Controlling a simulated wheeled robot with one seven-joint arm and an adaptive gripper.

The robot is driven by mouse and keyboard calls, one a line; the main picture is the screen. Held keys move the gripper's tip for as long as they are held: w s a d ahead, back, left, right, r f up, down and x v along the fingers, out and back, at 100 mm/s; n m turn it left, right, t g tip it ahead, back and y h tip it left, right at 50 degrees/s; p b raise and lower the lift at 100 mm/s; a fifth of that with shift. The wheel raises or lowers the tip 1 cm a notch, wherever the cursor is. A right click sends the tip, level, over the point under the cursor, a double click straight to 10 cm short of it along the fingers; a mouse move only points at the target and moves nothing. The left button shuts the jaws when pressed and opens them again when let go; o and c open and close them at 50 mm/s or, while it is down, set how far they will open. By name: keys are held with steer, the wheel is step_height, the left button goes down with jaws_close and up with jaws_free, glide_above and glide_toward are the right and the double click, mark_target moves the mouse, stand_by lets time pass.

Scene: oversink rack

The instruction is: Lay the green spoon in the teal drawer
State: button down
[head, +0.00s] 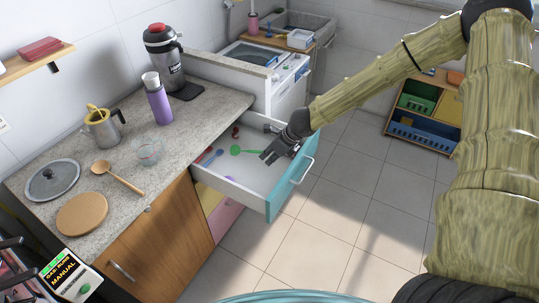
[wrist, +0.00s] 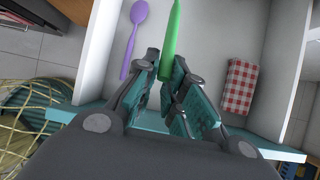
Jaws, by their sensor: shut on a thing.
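The green spoon (head: 240,150) shows inside the open drawer area in the head view, bowl to the left and handle running to my gripper (head: 272,153). In the wrist view the green handle (wrist: 173,30) runs up from between the fingers of my gripper (wrist: 168,66), which is shut on it. The teal drawer (head: 291,188) is pulled out, with a teal front and white inside; its front edge shows in the wrist view (wrist: 258,143). My gripper is over the drawer, inside its walls. I cannot tell whether the spoon touches the drawer floor.
A purple spoon (wrist: 134,38) and a red checked cloth (wrist: 240,85) lie in the drawer. Other small utensils (head: 207,156) lie toward its left. The counter (head: 205,115) holds a purple bottle (head: 158,103), a wooden spoon (head: 118,177) and a pot lid (head: 53,180).

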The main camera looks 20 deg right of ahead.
steer(key=shift+f+b, duration=3.15)
steer(key=shift+f, duration=1.05)
steer(key=c, duration=1.4)
jaws_free()
steer(key=shift+r, duration=0.15)
steer(key=shift+v, duration=5.85)
